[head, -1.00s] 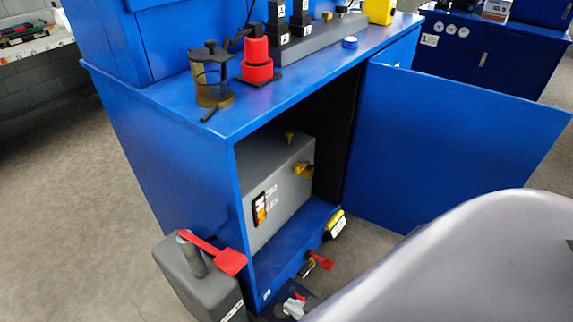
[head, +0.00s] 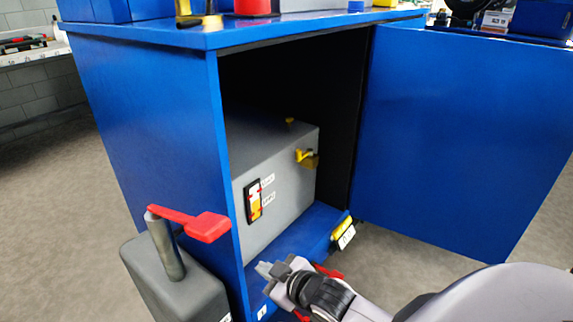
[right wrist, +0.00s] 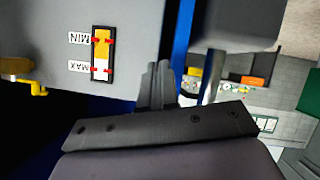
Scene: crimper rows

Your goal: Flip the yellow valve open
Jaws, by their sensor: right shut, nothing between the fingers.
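A grey tank (head: 270,195) stands inside the open blue cabinet. A yellow valve-like fitting (head: 308,158) sticks out of its front face near the upper right corner. Yellow parts on the tank also show at the left edge of the right wrist view (right wrist: 24,88). Another yellow piece (head: 343,228) with a white label sits low at the cabinet's front edge; its shape is unclear. My right gripper (head: 270,268) is shut and empty, low in front of the cabinet, below and left of the fitting and apart from it. My left gripper is not in view.
The cabinet door (head: 450,140) stands open on the right. A grey container (head: 180,285) with a red lever (head: 200,225) stands at the front left. A level gauge (head: 254,202) is on the tank. A red handle (head: 328,271) shows behind my right arm.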

